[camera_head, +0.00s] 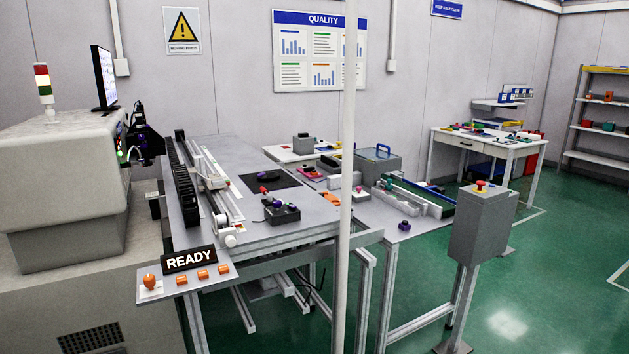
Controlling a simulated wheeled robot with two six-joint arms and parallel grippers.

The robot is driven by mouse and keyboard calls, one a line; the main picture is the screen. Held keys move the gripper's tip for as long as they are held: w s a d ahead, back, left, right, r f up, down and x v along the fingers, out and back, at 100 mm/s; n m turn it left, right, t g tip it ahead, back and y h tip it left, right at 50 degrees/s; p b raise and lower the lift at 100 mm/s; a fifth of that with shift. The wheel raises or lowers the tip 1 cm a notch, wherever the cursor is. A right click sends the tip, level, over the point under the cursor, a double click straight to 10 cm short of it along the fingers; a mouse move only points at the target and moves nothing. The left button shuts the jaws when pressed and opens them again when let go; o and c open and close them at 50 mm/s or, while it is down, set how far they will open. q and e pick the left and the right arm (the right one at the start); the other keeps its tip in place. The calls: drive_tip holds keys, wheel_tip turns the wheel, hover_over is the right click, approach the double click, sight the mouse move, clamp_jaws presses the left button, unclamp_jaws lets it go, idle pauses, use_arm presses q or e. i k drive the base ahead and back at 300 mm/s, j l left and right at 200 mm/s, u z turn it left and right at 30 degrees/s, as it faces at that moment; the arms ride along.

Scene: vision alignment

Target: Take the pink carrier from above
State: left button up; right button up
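A dark mat (283,180) and a black block with knobs (281,213) lie on the bench (235,155). A pale vertical post (347,230) crosses the view. A grey control box (483,222) stands at right. Green floor (510,290) is open there.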

sight(305, 171)
drive_tip(key=i+l+z, duration=0.25)
drive_tip(key=i+z, duration=0.2)
drive_tip(key=i+l+z, duration=0.1)
drive_tip(key=i+z, duration=0.85)
drive_tip(key=i+l+z, duration=0.15)
drive_tip(key=i+z, duration=0.15)
drive_tip(key=i, duration=0.65)
drive_tip(key=i+z, duration=0.3)
drive_tip(key=i, duration=0.65)
drive_tip(key=i+u, duration=0.25)
drive_tip(key=i, duration=0.4)
drive_tip(key=i+u, duration=0.25)
drive_tip(key=i, duration=0.4)
drive_tip(key=i+l+u, duration=0.25)
drive_tip(key=i, duration=0.4)
drive_tip(key=i+j+u, duration=0.3)
drive_tip(key=i+u, duration=0.6)
drive_tip(key=i, duration=0.2)
drive_tip(key=i+u, duration=0.45)
drive_tip(key=i+l+u, duration=0.4)
drive_tip(key=i, duration=0.2)
